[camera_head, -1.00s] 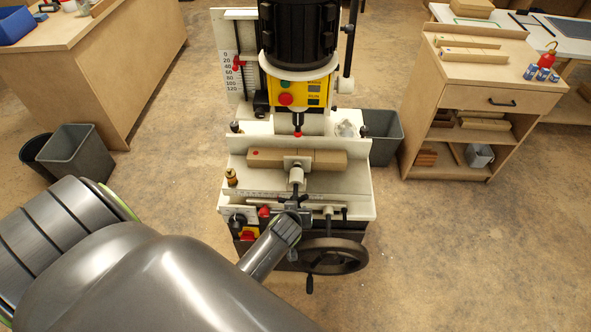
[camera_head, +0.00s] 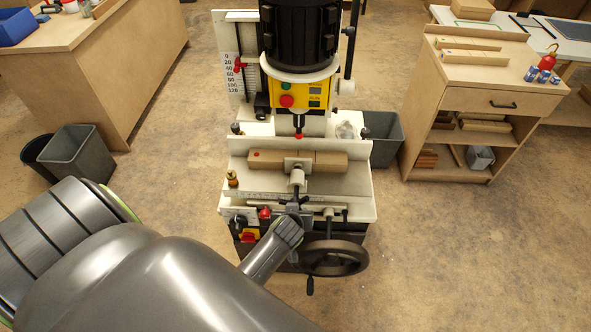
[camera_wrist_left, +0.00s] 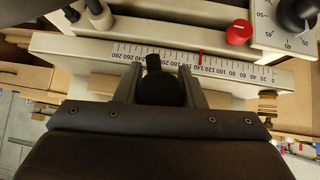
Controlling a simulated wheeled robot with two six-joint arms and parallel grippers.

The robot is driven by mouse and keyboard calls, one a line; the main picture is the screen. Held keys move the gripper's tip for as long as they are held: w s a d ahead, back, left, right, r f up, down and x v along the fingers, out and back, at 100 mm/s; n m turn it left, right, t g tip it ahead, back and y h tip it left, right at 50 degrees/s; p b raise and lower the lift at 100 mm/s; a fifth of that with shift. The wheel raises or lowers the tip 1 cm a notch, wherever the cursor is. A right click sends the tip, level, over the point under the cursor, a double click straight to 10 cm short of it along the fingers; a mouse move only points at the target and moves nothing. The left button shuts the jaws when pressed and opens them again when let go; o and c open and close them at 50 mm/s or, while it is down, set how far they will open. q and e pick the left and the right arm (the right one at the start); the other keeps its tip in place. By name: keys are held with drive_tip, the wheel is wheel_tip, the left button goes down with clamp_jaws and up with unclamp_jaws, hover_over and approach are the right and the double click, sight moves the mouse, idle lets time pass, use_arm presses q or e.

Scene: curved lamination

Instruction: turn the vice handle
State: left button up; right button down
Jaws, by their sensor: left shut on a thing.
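The vice on the machine's table has a pale screw housing (camera_head: 297,177) pressed against a wooden block (camera_head: 266,160) with a red dot at its left end. The dark vice handle (camera_head: 299,199) sits at the front end of the screw. My left gripper (camera_head: 293,211) reaches it from the front, its fingers partly hidden by my wrist. In the left wrist view, the two fingers of my left gripper (camera_wrist_left: 160,88) are on either side of the dark, round-ended handle (camera_wrist_left: 155,66), shut on it. My right gripper is in neither view.
A handwheel (camera_head: 333,258) is just right of my left wrist. A red knob (camera_head: 265,212) and switches sit left of it. The drill head (camera_head: 299,85) hangs above the block. A cabinet (camera_head: 470,140) stands at right, with open floor between.

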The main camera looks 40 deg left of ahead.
use_arm(q)
drive_tip(key=shift+s+d+f, duration=0.1)
drive_tip(key=shift+s+f, duration=0.1)
idle(0.4)
drive_tip(key=o, duration=0.9)
drive_tip(key=shift+r, duration=0.1)
drive_tip(key=shift+o, duration=0.4)
drive_tip(key=shift+r, duration=0.1)
drive_tip(key=shift+w+r, duration=0.1)
